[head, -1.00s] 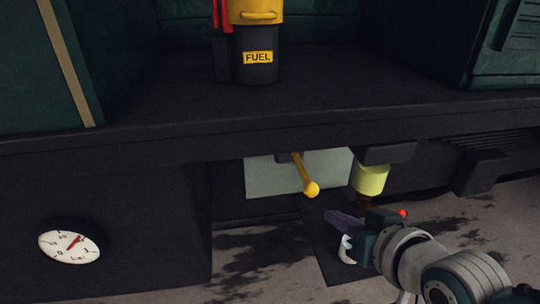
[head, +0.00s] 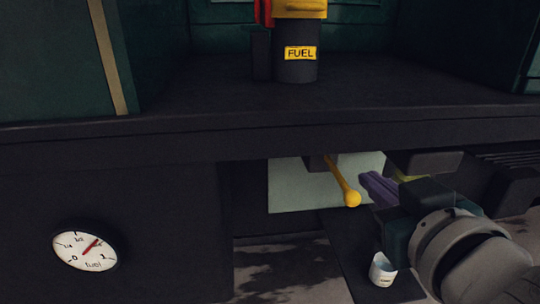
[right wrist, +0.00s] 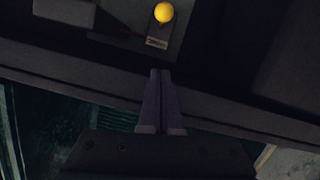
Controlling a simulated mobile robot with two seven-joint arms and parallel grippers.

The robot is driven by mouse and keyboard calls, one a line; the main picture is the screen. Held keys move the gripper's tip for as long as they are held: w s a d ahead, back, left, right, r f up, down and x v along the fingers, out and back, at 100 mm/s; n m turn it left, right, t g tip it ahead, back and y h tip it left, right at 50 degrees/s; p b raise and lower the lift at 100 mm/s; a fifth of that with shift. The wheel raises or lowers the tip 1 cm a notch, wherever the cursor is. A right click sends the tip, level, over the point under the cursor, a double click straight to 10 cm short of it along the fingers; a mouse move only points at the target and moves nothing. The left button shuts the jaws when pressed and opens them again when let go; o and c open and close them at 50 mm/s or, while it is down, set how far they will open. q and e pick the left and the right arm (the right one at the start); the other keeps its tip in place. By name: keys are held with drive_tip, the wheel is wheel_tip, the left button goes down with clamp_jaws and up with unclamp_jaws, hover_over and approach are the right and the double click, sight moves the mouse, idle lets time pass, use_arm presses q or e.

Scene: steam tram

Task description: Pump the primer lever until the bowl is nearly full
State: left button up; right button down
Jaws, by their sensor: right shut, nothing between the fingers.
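The yellow primer lever (head: 342,180) hangs down at a slant from under the dark deck, in front of a pale grey-green plate, with a round knob at its end. The knob (right wrist: 163,12) also shows at the top of the right wrist view. My right gripper (head: 366,178) is shut and empty, its purple fingers just right of the knob and apart from it. In the right wrist view its fingertips (right wrist: 160,71) lie below the knob. The yellow-green bowl (head: 406,178) is mostly hidden behind my gripper, so its level cannot be read. My left gripper is out of view.
A round fuel gauge (head: 85,246) is on the dark panel at lower left, its red needle pointing up and right. A fuel can (head: 297,55) stands on the deck (head: 200,108). A small white cup (head: 382,270) is below my right gripper.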

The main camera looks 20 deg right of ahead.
drive_tip(key=b, duration=0.2)
hover_over(346, 191)
wheel_tip(346, 191, down, 3)
drive_tip(key=shift+f+b, duration=1.3)
drive_tip(key=shift+f, duration=0.4)
